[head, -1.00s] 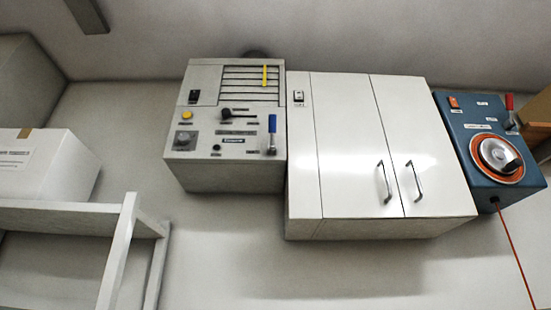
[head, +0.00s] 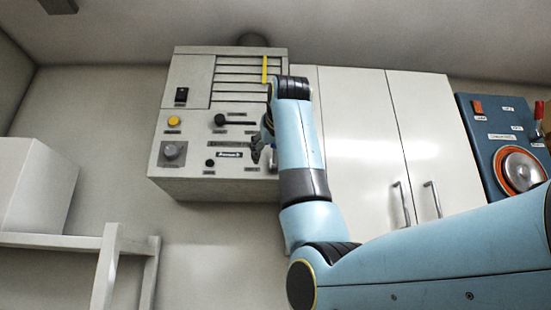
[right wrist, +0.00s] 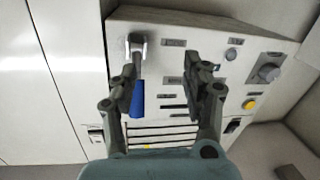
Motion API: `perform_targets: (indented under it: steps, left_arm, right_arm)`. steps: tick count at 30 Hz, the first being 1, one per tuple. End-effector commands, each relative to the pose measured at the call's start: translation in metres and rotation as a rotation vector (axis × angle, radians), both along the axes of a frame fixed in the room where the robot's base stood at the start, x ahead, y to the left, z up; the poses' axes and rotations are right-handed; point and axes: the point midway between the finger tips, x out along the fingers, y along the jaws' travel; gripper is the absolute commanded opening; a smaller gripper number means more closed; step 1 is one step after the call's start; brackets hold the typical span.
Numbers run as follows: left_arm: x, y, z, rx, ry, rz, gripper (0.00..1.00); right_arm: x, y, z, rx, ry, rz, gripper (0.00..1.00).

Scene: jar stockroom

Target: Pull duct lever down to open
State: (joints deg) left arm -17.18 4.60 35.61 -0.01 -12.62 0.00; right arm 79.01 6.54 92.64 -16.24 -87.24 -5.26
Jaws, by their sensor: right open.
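The lever with the blue handle (right wrist: 137,98) is on the grey control box (head: 190,187). In the right wrist view, which shows the box upside down, its metal pivot is above the handle, so the handle points up on the box. My right gripper (right wrist: 162,74) is open over the panel. The handle is between its fingers, close to the left finger in that view; I cannot tell if they touch. In the head view my right gripper (head: 262,148) is at the box's lower right, and my arm hides most of the lever. My left gripper is not in view.
A white shelf (head: 60,241) stands at left.

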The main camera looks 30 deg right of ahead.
Motion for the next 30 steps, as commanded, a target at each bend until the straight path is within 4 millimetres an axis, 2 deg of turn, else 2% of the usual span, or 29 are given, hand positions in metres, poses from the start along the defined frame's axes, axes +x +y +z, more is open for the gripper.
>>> perform_targets:
  steps: [1, 3, 6, 8, 11, 18, 24, 30]
  left_arm:
    - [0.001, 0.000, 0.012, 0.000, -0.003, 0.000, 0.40]
    - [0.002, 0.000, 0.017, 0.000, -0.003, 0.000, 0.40]
    - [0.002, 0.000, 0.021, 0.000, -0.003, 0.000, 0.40]
    - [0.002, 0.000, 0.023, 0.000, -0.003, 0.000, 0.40]
    - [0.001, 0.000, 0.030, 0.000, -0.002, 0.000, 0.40]
    - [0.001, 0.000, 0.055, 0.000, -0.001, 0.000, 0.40]
    - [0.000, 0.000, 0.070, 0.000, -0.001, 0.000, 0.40]
    - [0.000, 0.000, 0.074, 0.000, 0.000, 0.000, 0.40]
  right_arm:
    - [-0.020, -0.001, 0.037, 0.006, -0.038, -0.008, 0.49]
    - [-0.040, -0.002, 0.065, 0.013, -0.071, -0.015, 0.49]
    - [-0.055, -0.003, 0.085, 0.020, -0.095, -0.023, 0.49]
    - [-0.056, -0.005, 0.089, 0.022, -0.099, -0.025, 0.49]
    - [-0.045, -0.010, 0.090, 0.022, -0.099, -0.027, 0.49]
    - [-0.001, -0.030, 0.092, 0.022, -0.098, -0.026, 0.49]
    - [0.027, -0.042, 0.091, 0.022, -0.100, -0.024, 0.49]
    - [0.038, -0.047, 0.088, 0.023, -0.102, -0.023, 0.49]
